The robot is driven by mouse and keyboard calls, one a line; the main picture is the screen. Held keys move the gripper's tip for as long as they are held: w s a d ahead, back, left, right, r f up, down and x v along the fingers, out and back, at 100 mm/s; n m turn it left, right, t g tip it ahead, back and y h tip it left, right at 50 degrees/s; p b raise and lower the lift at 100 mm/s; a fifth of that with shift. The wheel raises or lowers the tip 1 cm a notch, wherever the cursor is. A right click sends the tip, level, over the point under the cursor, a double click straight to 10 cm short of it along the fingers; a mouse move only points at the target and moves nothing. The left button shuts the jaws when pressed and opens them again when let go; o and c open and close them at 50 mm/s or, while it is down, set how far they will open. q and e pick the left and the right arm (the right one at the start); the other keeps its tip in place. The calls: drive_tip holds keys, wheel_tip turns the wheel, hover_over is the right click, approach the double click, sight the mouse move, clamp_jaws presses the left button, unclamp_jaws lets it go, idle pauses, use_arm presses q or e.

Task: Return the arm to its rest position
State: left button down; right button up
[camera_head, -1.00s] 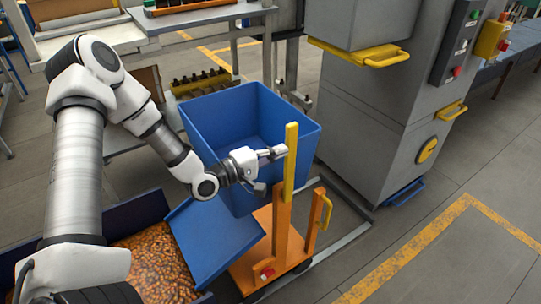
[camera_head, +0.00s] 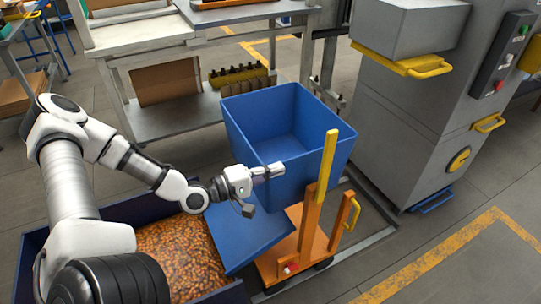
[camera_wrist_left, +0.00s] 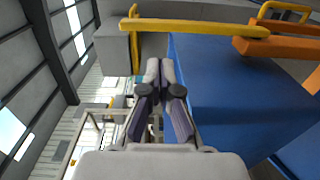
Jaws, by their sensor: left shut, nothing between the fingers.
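My left arm comes in from the left in the head view. Its gripper (camera_head: 268,172) is shut and empty, in front of the near side of the blue bin (camera_head: 262,158). The gripper also shows in the left wrist view (camera_wrist_left: 160,68), with its fingers together and the blue bin wall (camera_wrist_left: 220,85) beside them. From these views I cannot tell whether the fingertips touch the bin. My right gripper is not in view.
An orange cart (camera_head: 310,225) with a yellow upright bar (camera_head: 328,165) stands close to the gripper's right. Below the arm is a blue container of small orange-brown pieces (camera_head: 180,255). A grey machine (camera_head: 415,130) stands at right. Open floor (camera_head: 440,225) lies front right.

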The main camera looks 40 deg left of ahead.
use_arm(q)
drive_tip(key=s+d+f+m+g, duration=0.3)
drive_tip(key=s+d+f+g, duration=0.1)
drive_tip(key=d+f+g, duration=0.3)
drive_tip(key=s+d+f+m+g, duration=0.3)
drive_tip(key=s+d+f+g, duration=0.15)
drive_tip(key=d+f, duration=0.35)
drive_tip(key=s+a+f+m+g+y, duration=0.2)
drive_tip(key=s+f+m+y, duration=0.1)
drive_tip(key=s, duration=0.3)
drive_tip(key=s+a+f+m+g+y, duration=0.1)
drive_tip(key=s+f+m+g+y, duration=0.2)
drive_tip(key=s, duration=0.3)
drive_tip(key=shift+s+a+f+m+y, duration=0.4)
drive_tip(key=shift+f+m+y, duration=0.15)
drive_tip(key=shift+f, duration=0.35)
